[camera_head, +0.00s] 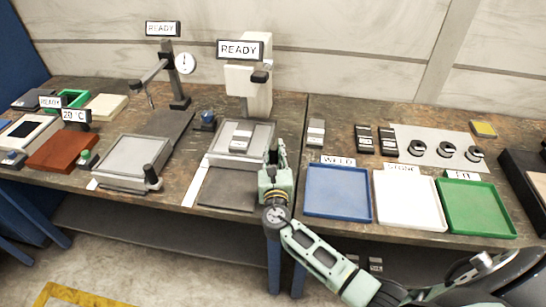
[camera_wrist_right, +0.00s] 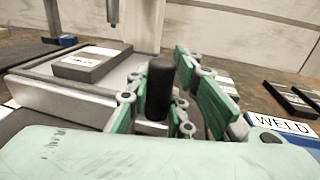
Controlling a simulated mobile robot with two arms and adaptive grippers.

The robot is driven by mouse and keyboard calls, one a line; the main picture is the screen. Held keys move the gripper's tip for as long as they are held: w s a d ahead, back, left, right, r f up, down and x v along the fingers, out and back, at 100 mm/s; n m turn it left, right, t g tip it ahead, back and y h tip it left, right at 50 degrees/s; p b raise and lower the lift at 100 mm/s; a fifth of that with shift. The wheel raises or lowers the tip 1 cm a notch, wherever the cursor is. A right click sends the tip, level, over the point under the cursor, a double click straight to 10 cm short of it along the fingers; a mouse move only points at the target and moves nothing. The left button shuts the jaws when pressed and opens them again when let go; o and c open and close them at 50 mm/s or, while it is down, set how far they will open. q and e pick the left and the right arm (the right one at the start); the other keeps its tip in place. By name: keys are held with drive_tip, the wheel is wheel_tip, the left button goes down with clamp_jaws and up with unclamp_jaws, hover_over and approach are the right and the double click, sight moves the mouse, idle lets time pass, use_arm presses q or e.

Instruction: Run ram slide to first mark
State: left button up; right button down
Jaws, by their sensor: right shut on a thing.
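A cream press-like column (camera_head: 250,92) with a "READY" sign stands at the back of the bench, with a dark ram-like rod (camera_wrist_right: 112,12) hanging at its front in the right wrist view. Below it is a grey metal slide (camera_head: 262,135) carrying a small grey labelled block (camera_head: 241,137), which is larger in the right wrist view (camera_wrist_right: 92,68). A black upright knob (camera_wrist_right: 160,88) stands at the slide's near right corner. My right gripper (camera_head: 274,160) is shut on this knob, its green fingers on both sides. Marks on the slide cannot be made out. My left gripper is out of view.
Blue (camera_head: 338,192), white (camera_head: 408,200) and green (camera_head: 475,207) trays lie right of the gripper. Left is another slide plate (camera_head: 132,158) with its own black knob (camera_head: 152,178), below a dial gauge stand (camera_head: 175,75). A dark mat (camera_head: 226,188) lies before the held slide.

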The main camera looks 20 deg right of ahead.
drive_tip(key=c, duration=1.5)
unclamp_jaws()
drive_tip(key=shift+c, duration=0.2)
drive_tip(key=shift+s+a, duration=0.1)
drive_tip(key=shift+s+a+f, duration=0.1)
drive_tip(key=shift+s, duration=0.15)
drive_tip(key=v, duration=1.1)
drive_tip(key=shift+s, duration=0.2)
